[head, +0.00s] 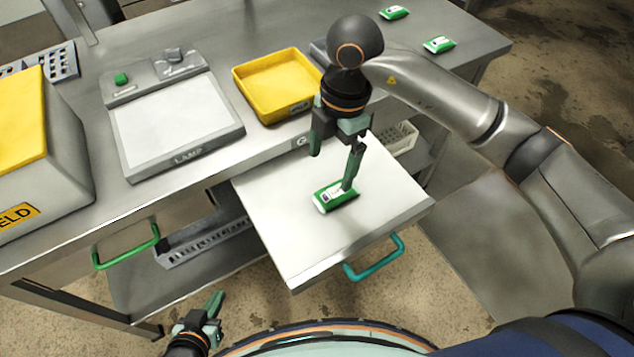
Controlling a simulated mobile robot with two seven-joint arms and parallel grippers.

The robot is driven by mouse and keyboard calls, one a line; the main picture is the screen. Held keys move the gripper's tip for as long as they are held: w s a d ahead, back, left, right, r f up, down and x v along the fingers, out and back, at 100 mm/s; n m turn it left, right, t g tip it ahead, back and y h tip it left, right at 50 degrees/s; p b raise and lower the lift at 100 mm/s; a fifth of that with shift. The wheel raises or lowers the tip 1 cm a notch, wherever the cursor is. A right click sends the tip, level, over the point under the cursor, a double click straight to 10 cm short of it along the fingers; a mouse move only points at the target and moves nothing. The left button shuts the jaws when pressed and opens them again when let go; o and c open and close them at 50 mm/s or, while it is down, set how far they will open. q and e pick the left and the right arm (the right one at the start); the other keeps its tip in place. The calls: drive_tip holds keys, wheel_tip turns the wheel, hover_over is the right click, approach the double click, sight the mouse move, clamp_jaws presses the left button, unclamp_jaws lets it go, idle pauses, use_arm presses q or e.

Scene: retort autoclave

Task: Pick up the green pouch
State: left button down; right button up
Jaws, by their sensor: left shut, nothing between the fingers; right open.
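A green pouch (326,203) with a white label lies flat on the white top of a pulled-out drawer (290,240). My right gripper (332,170) comes down over it with its fingers apart. One finger reaches down in front of the pouch's right end in the picture; I cannot tell whether it touches. The other finger hangs higher, beyond the pouch. Two more green pouches, one at the back (394,12) and one nearer the right edge (439,44), lie on the steel table. My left gripper (214,303) is shut and empty, low in front of the table.
A yellow tray (250,86), a lamp panel (178,125) and a yellow-topped box (60,150) stand on the steel table. The drawer has a teal handle (375,262). A green handle (125,252) is to its left. A white basket (402,139) sits below the tabletop.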

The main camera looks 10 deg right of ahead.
drive_tip(key=w+d+m+h, duration=0.1)
drive_tip(key=w+d, duration=0.1)
hover_over(336, 191)
drive_tip(key=shift+t, duration=0.3)
drive_tip(key=f, duration=0.6)
drive_tip(key=shift+w+f, duration=0.1)
drive_tip(key=shift+w, duration=0.1)
drive_tip(key=shift+s+f, duration=0.2)
drive_tip(key=shift+f, duration=2.5)
drive_tip(key=shift+c, duration=0.4)
drive_tip(key=c, duration=1.3)
drive_tip(key=shift+c, duration=0.4)
drive_tip(key=shift+r, duration=0.15)
